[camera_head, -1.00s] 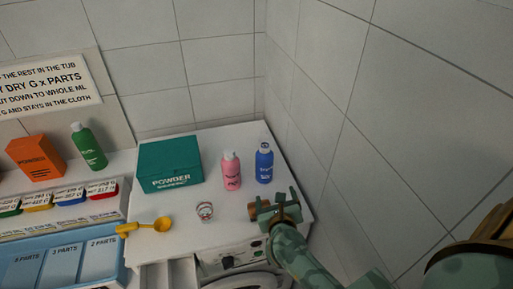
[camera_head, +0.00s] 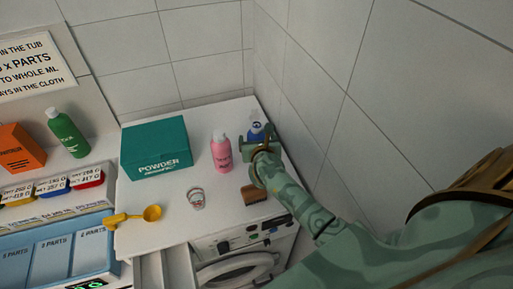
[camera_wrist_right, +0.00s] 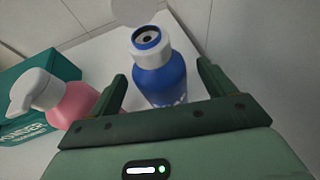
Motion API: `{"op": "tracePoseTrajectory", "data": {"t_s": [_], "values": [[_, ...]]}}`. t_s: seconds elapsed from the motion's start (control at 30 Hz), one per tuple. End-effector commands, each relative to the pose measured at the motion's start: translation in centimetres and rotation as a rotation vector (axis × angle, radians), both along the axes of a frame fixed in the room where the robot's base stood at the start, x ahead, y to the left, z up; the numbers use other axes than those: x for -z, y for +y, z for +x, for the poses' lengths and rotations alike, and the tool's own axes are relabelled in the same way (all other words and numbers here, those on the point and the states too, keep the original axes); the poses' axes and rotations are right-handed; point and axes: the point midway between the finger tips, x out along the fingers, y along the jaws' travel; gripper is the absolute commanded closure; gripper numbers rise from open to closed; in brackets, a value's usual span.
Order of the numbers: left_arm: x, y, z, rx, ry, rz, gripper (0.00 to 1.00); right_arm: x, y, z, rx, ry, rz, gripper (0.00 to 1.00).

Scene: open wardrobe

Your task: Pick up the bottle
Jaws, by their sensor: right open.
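The blue bottle (camera_head: 256,132) with a pale cap stands at the back right of the white washer top, partly hidden behind my right gripper (camera_head: 262,146). In the right wrist view the blue bottle (camera_wrist_right: 163,75) stands ahead of and partly between the two open fingers of my right gripper (camera_wrist_right: 163,90); whether they touch it I cannot tell. A pink bottle (camera_head: 221,154) stands just left of it, and it also shows in the right wrist view (camera_wrist_right: 72,104), close to the left finger. A green bottle (camera_head: 68,134) stands on the shelf at far left. My left gripper is not in view.
A teal powder box (camera_head: 155,147), a small glass (camera_head: 196,198), a yellow scoop (camera_head: 135,215) and a brown block (camera_head: 254,194) sit on the washer top (camera_head: 170,228). Tiled walls close in behind and to the right. An orange box (camera_head: 18,149) is on the left shelf.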

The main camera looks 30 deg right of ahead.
Motion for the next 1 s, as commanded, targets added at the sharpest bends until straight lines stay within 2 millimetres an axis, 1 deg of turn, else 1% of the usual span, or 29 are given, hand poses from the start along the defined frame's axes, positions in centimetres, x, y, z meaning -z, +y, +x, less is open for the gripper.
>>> {"op": "tracePoseTrajectory", "data": {"t_s": [0.03, 0.07, 0.17, 0.23, 0.33, 0.53, 0.57, 0.6, 0.67, 0.7, 0.77, 1.0], "values": [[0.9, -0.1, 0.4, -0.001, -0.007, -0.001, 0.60, 0.7, -0.3, 0.6, 0.000, -0.003, -0.001, 0.18], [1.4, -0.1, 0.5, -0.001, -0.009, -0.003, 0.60, 1.0, -0.4, 1.0, 0.000, -0.003, -0.001, 0.18], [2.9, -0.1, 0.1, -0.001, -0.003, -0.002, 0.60, 2.0, -1.0, 2.2, 0.000, -0.001, -0.002, 0.18], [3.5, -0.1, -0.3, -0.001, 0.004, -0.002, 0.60, 2.3, -1.4, 3.1, 0.000, -0.002, -0.003, 0.18], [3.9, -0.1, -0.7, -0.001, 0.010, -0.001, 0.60, 2.4, -1.7, 3.7, 0.000, -0.001, -0.001, 0.18], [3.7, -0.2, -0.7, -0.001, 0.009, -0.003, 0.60, 2.1, -1.7, 3.8, 0.000, -0.001, -0.001, 0.18], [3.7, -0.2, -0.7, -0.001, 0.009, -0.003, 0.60, 2.1, -1.7, 3.8, 0.000, -0.001, -0.001, 0.20], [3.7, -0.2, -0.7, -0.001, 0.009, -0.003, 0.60, 2.1, -1.7, 3.8, 0.000, -0.001, -0.001, 0.32], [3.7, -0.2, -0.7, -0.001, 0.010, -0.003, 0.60, 2.1, -1.7, 3.8, 0.000, -0.001, -0.001, 0.48], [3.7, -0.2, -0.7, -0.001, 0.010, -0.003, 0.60, 2.1, -1.7, 3.8, 0.000, -0.001, -0.001, 0.59], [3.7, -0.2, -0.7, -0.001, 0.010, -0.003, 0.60, 2.1, -1.7, 3.8, 0.000, -0.001, -0.001, 0.74], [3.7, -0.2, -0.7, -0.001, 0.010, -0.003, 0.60, 2.1, -1.7, 3.8, 0.000, -0.001, -0.001, 0.75]]}}
